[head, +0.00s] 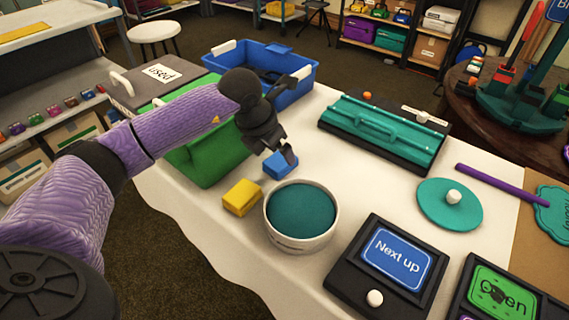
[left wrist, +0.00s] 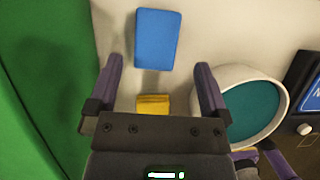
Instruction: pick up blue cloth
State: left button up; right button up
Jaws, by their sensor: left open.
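The blue cloth (head: 280,165) is a folded block lying flat on the white tabletop, between the green box and the round bowl. It also shows in the left wrist view (left wrist: 157,40), beyond the fingertips. My left gripper (head: 286,152) is above the table close to the cloth and hides part of its upper edge in the head view. In the left wrist view my left gripper (left wrist: 158,80) has its two fingers wide apart with nothing held between them.
A yellow cloth (head: 242,198) lies beside the blue one. A white bowl with a teal inside (head: 300,212), a green box (head: 205,155) and a blue bin (head: 300,92) stand close around. The "Next up" device (head: 395,262) is at the front right.

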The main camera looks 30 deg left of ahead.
aim_at(279, 160)
pick_arm(q)
jog(key=x, duration=0.1)
jog(key=b+x, duration=0.1)
jog(key=x, duration=0.1)
jog(key=b+x, duration=0.1)
jog(key=shift+s+a+f, duration=0.15)
jog(key=shift+a+f, duration=0.1)
jog(key=shift+f, duration=0.15)
jog(key=shift+w+f, duration=0.2)
jog(key=shift+f, duration=0.1)
jog(key=shift+r, duration=0.15)
pick_arm(e)
jog(key=f, duration=0.2)
jog(key=a+f, duration=0.1)
jog(key=shift+s, duration=0.35)
pick_arm(q)
jog(key=shift+c, duration=0.4)
jog(key=c, duration=1.1)
jog(key=shift+o, duration=0.2)
notch_tip(279, 160, up, 10)
jog(key=p, duration=0.4)
pick_arm(e)
jog(key=r, duration=0.2)
jog(key=w+r, duration=0.1)
jog(key=r, duration=0.1)
jog(key=shift+w+d+r, duration=0.1)
jog(key=shift+w+r, duration=0.05)
